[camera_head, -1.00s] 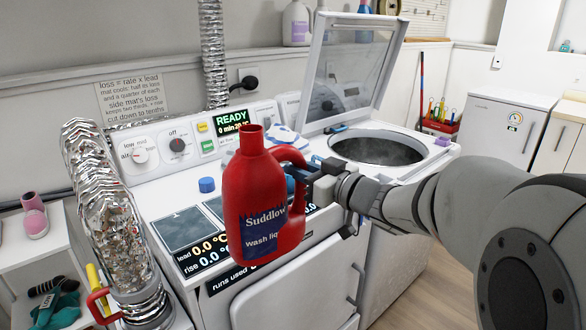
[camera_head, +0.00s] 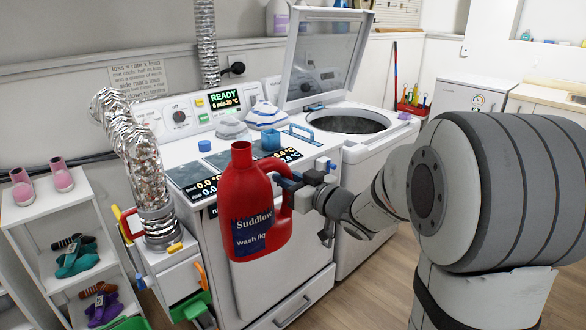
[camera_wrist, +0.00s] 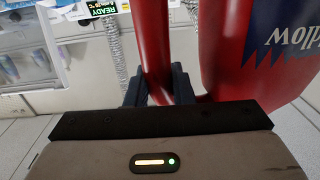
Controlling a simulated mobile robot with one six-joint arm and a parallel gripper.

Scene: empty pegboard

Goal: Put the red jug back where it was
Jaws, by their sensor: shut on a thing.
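The red jug (camera_head: 262,190) with a dark blue "Suddlow" label is held up in front of the machine in the head view. Its mouth is open at the top and it stands about upright. My gripper (camera_head: 290,186) is shut on its handle at the jug's right side. In the wrist view the jug (camera_wrist: 222,70) fills the right half, and the dark fingers of my gripper (camera_wrist: 160,88) close around the red handle. The jug hides part of the machine's front.
A white machine (camera_head: 290,300) with a lit panel stands behind the jug. A blue cap (camera_head: 204,146) lies on its top. An open-lidded washer (camera_head: 350,122) stands to its right. Foil duct (camera_head: 150,185) rises beside the jug.

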